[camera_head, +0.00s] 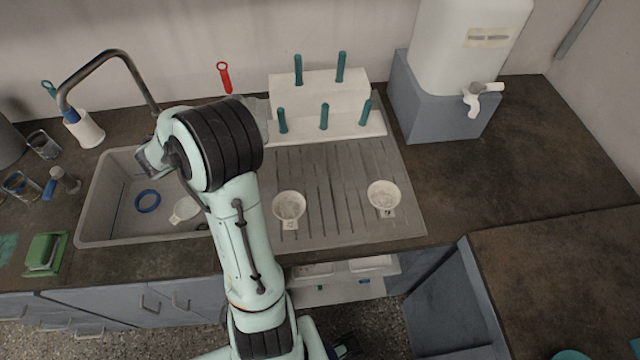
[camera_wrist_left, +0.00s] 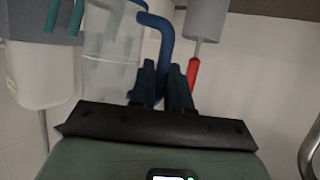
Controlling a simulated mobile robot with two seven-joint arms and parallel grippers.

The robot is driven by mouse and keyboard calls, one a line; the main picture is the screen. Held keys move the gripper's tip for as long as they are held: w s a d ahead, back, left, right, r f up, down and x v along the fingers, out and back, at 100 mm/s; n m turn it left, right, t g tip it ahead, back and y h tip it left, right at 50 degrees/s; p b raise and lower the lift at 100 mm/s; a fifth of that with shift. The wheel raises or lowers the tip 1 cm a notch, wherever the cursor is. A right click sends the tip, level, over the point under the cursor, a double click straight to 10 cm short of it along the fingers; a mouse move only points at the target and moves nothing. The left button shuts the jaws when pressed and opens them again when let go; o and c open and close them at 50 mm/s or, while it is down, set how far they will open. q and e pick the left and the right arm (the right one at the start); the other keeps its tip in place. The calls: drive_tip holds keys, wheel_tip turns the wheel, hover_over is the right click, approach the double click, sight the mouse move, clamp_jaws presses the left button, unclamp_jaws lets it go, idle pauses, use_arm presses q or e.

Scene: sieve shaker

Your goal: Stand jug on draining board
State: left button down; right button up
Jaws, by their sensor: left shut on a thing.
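In the left wrist view, my left gripper (camera_wrist_left: 163,85) is shut on the blue handle (camera_wrist_left: 160,30) of a clear jug (camera_wrist_left: 110,60). The jug's far end is cut off by the frame edge. In the head view, my forearm and wrist hide the gripper and most of the jug; a see-through greyish part beside the black wrist (camera_head: 259,108) looks like the jug, at the back left of the board. I cannot tell whether it touches anything. The grooved draining board (camera_head: 335,170) lies right of the sink. My right gripper is not in view.
Two small white dishes (camera_head: 288,206) (camera_head: 382,196) sit on the board, with a third in the sink (camera_head: 100,205). A white peg rack (camera_head: 330,95) with teal pegs stands behind. A red-handled tool (camera_head: 224,78) and the tap (camera_head: 110,55) stand at the back. The board between the dishes is clear.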

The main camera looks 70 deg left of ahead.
sight(257, 101)
use_arm(q)
drive_tip(key=w+r, duration=0.1)
drive_tip(key=w, duration=0.2)
drive_tip(key=w+d+r+m+t+h, duration=0.1)
drive_tip(key=w+r, duration=0.1)
drive_tip(key=w, duration=0.1)
drive_tip(key=w+d+r+m+h+p, duration=0.1)
drive_tip(key=w+r, duration=0.1)
drive_tip(key=w, duration=0.1)
drive_tip(key=shift+t, duration=0.3)
drive_tip(key=w+d+r+m+t+h+p, duration=0.1)
drive_tip(key=w+d+r, duration=0.15)
drive_tip(key=w, duration=0.25)
drive_tip(key=w+d+r+m+h+p, duration=0.1)
drive_tip(key=w+d+r+m+h, duration=0.1)
drive_tip(key=w+r, duration=0.25)
wheel_tip(257, 101, down, 20)
drive_tip(key=b, duration=0.6)
drive_tip(key=shift+w+d, duration=0.1)
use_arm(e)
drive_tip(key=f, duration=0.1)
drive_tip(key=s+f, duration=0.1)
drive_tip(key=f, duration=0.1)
use_arm(q)
drive_tip(key=c, duration=1.1)
unclamp_jaws()
